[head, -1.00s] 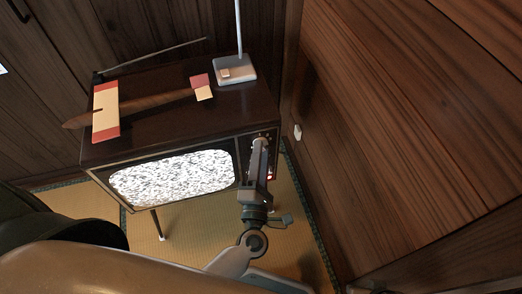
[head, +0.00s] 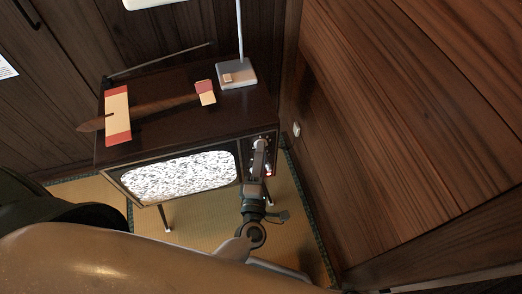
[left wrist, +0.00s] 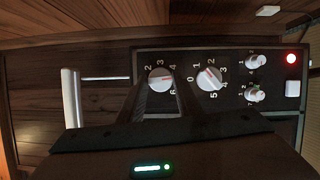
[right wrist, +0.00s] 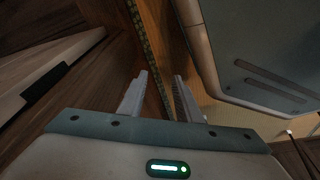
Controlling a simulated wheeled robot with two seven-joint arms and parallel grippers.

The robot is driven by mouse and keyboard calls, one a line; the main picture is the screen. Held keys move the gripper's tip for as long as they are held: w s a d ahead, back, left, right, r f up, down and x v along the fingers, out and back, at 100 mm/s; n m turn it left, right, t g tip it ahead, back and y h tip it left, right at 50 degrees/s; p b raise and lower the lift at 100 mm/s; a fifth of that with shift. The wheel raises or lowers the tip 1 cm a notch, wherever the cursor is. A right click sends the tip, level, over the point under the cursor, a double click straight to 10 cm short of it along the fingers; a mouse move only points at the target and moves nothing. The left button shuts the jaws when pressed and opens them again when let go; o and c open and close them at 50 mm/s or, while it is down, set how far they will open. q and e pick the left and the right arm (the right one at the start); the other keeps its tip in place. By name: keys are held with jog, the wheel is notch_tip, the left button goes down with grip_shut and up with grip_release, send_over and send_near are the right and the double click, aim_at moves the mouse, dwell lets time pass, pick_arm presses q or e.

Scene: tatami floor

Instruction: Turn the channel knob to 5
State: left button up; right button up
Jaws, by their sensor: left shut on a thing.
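The television (head: 150,157) is a dark wooden set with a static-filled screen and a knob panel at its right. In the left wrist view, the panel has a white numbered knob (left wrist: 160,79) with a red line. My left gripper (left wrist: 164,72) has its fingers around this knob and is shut on it. The line lies nearly level; numerals 2, 3, 4 and 6 show, and a finger hides part of the dial. A second large white knob (left wrist: 209,78) sits just to the right. In the head view my left gripper (head: 260,145) is at the panel. My right gripper (right wrist: 161,76) is open and empty.
Two small knobs (left wrist: 256,78) and a red light (left wrist: 291,58) are farther along the panel. A wooden wall (head: 410,120) stands close at right.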

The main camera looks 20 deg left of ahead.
pick_arm(q)
jog(key=shift+m+p, duration=0.6)
jog(key=shift+p, duration=0.55)
pick_arm(e)
jog(key=shift+w+a+r+t+y, duration=0.15)
jog(key=shift+w+a+r+t, duration=0.25)
jog(key=shift+w+a+t, duration=0.25)
jog(key=shift+w+a+r+t+y, duration=0.15)
jog(key=shift+w+a+r+t, duration=0.25)
jog(key=shift+w+a, duration=0.4)
pick_arm(q)
jog(key=o, duration=1)
jog(key=shift+o, duration=0.2)
jog(key=shift+s, duration=0.1)
pick_arm(e)
jog(key=shift+s, duration=0.1)
